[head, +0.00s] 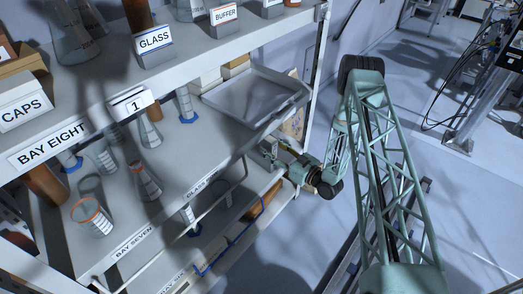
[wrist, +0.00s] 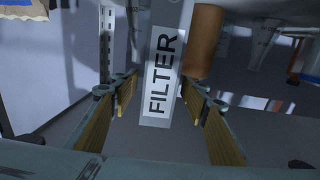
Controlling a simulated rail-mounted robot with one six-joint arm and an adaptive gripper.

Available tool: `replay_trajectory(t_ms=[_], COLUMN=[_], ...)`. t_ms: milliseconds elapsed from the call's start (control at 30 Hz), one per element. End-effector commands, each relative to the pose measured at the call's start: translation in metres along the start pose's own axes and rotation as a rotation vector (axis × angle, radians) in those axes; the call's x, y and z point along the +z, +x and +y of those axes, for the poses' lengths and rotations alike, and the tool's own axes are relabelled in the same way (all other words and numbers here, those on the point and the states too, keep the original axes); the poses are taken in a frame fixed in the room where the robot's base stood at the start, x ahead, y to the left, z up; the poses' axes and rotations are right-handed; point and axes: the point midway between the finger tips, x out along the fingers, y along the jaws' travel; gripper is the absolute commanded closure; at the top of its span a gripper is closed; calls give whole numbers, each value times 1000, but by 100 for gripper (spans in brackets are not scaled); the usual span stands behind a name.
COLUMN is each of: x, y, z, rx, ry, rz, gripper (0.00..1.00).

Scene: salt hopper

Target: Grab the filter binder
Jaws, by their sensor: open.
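The filter binder (wrist: 162,75) shows in the wrist view as a pale upright spine with a FILTER label, slightly tilted in the picture. My gripper (wrist: 160,88) is open, with one tan-padded finger on each side of the spine in the picture. I see no finger touching it, and I cannot tell how far the spine reaches in between the fingers. In the head view my gripper (head: 272,153) is at the right end of the shelving, below the tray level. I cannot make out the binder there.
A brown cylinder (wrist: 204,42) stands close to the right of the binder. In the head view a grey tray (head: 289,88) sits just above my gripper, and a shelf upright (head: 315,65) stands beside it. The floor (head: 275,240) at front is clear.

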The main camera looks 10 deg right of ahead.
Motion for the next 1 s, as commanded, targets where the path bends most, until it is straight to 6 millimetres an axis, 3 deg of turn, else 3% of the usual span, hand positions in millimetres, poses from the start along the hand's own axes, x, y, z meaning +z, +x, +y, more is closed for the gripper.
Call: replay_trajectory(t_ms=[667, 1000], x=[1, 2], y=[13, 45], z=[0, 0], rx=[-1, -1], ry=[-1, -1], rz=[0, 1], gripper=[58, 58])
